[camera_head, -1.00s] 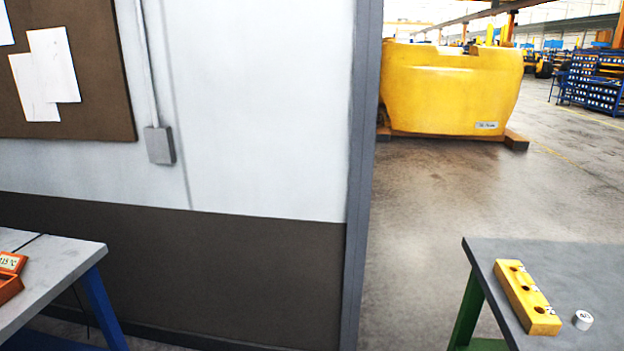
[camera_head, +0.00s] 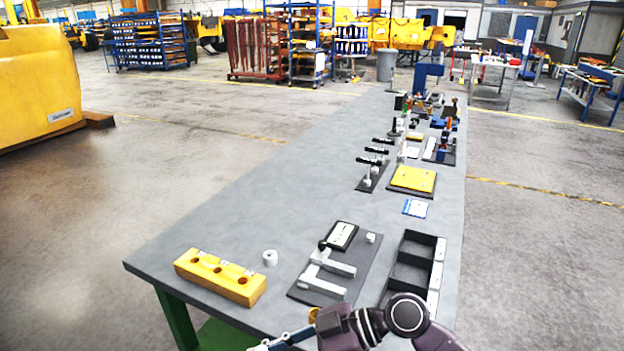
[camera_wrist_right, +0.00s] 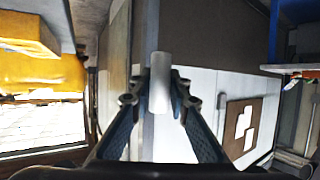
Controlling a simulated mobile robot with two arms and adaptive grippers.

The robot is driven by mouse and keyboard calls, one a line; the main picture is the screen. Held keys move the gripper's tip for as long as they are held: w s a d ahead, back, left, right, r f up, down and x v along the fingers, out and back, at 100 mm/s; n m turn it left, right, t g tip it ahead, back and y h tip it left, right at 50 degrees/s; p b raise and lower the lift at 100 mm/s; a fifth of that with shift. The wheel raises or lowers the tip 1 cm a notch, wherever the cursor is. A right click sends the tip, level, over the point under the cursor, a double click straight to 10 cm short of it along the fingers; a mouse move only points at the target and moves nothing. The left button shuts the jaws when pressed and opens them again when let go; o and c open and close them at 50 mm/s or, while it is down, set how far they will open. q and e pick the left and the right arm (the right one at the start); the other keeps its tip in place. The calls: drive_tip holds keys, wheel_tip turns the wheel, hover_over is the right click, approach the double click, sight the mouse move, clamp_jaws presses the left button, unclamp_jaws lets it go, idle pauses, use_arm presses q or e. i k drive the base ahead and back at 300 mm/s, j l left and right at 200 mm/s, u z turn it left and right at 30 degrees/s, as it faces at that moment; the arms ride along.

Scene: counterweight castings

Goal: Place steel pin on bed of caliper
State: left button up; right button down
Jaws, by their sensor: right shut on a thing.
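The steel pin (camera_wrist_right: 160,78) is a short pale cylinder. In the right wrist view it stands between the two fingers of my right gripper (camera_wrist_right: 160,100), which is shut on it. In the head view the right gripper (camera_head: 275,343) is partly cut off at the bottom edge, by the bench's front side, and the pin is not clear there. The caliper (camera_head: 325,272) is a grey tool with two arms, lying on a dark mat on the bench, beyond and right of the gripper. They are apart. My left gripper is not in view.
A yellow block with holes (camera_head: 220,277) and a small white cylinder (camera_head: 270,258) stand left of the mat. A dark compartment tray (camera_head: 412,262) is to the right. Gauges and a yellow plate (camera_head: 412,180) lie farther back. The bench's left part (camera_head: 240,215) is bare.

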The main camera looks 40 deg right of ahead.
sight(335, 283)
drive_tip(key=i+j+z, duration=0.25)
drive_tip(key=z, duration=0.2)
drive_tip(key=i+j+z, duration=0.2)
drive_tip(key=z, duration=0.25)
drive_tip(key=i+j+z, duration=0.1)
drive_tip(key=j+z, duration=0.8)
drive_tip(key=i+l, duration=0.05)
